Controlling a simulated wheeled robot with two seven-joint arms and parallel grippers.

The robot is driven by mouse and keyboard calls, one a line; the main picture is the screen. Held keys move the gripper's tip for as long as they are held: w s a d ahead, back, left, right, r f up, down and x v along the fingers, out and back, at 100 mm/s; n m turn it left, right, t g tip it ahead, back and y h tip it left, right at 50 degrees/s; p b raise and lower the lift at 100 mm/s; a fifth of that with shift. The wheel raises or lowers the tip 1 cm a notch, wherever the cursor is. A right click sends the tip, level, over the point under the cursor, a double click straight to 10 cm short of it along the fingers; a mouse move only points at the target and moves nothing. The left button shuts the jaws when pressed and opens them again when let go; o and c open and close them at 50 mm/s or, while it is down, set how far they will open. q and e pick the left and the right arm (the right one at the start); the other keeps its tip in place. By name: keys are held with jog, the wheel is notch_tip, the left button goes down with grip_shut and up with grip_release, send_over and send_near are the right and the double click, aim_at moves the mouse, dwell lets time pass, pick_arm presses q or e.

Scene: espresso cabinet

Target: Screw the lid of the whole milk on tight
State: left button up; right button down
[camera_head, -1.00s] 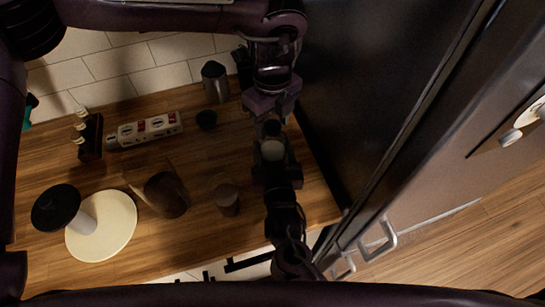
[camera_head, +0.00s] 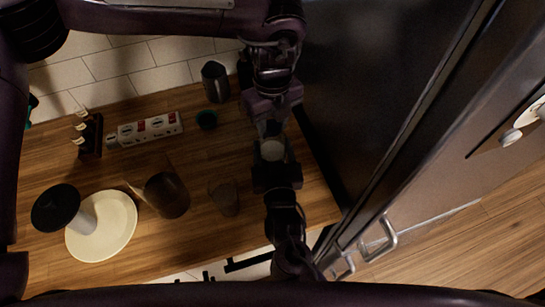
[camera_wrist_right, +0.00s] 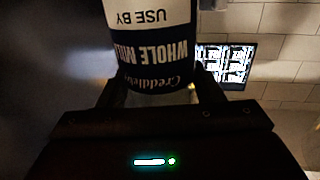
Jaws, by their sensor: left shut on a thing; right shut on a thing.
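The whole milk bottle shows its pale round top (camera_head: 272,150) between my two grippers in the head view. Its dark and white label (camera_wrist_right: 152,45) reads upside down in the right wrist view. My right gripper (camera_head: 274,168) comes from below in the picture and is shut around the bottle's body. My left gripper (camera_head: 270,132) comes from above in the picture and is shut at the bottle's top, apparently on the lid. The contact of its fingers is too dark to see clearly, and so is whether the lid sits flush.
A dark canister (camera_head: 215,82) stands behind. A tall dark cabinet (camera_head: 370,80) is close on the right.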

pick_arm(q)
jog(key=m, duration=0.8)
jog(key=shift+f+m, duration=0.1)
jog(key=shift+m, duration=0.2)
jog(key=m, duration=0.6)
jog(key=o, duration=1.1)
jog(key=shift+c, duration=0.2)
jog(key=shift+r, duration=2.25)
